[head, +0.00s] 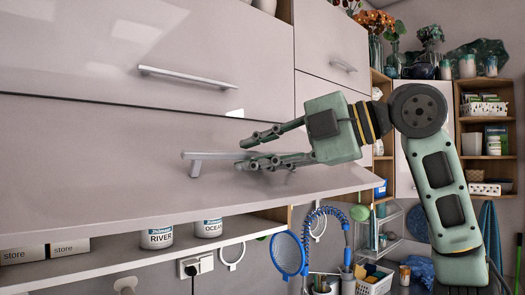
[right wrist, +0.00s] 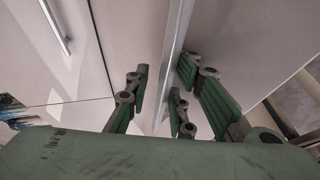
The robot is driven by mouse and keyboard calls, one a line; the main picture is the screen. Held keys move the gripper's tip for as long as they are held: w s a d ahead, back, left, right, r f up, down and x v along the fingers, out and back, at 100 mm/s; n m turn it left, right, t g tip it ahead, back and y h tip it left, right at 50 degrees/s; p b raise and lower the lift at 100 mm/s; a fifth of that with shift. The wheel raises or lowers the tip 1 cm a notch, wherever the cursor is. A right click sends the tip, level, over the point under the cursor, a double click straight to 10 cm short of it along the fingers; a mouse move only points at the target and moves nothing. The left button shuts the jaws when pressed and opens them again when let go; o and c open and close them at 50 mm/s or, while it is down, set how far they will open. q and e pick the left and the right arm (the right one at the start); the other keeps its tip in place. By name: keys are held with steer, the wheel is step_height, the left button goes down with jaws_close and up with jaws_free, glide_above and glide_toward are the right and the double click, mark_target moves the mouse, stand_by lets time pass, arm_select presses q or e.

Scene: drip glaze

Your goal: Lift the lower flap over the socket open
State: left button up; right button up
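The lower flap (head: 110,170) is a wide pale panel with a bar handle (head: 208,155). It stands tilted outward at its bottom edge, with a shelf showing below it. The socket (head: 196,265) with a black plug sits on the wall under that shelf. My right gripper (head: 252,150) is at the right end of the handle, fingers pointing left in the head view. In the right wrist view the handle (right wrist: 176,45) passes between the spread fingers (right wrist: 164,82), with gaps visible beside it. Its right end is hidden by the gripper. My left gripper is out of view.
An upper flap (head: 215,45) with its own handle (head: 187,77) is directly above. White jars (head: 157,235) and boxes stand on the shelf (head: 100,262) below. Open wooden shelves (head: 487,125) are at the right.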

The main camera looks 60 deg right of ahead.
steer(key=v, duration=1.2)
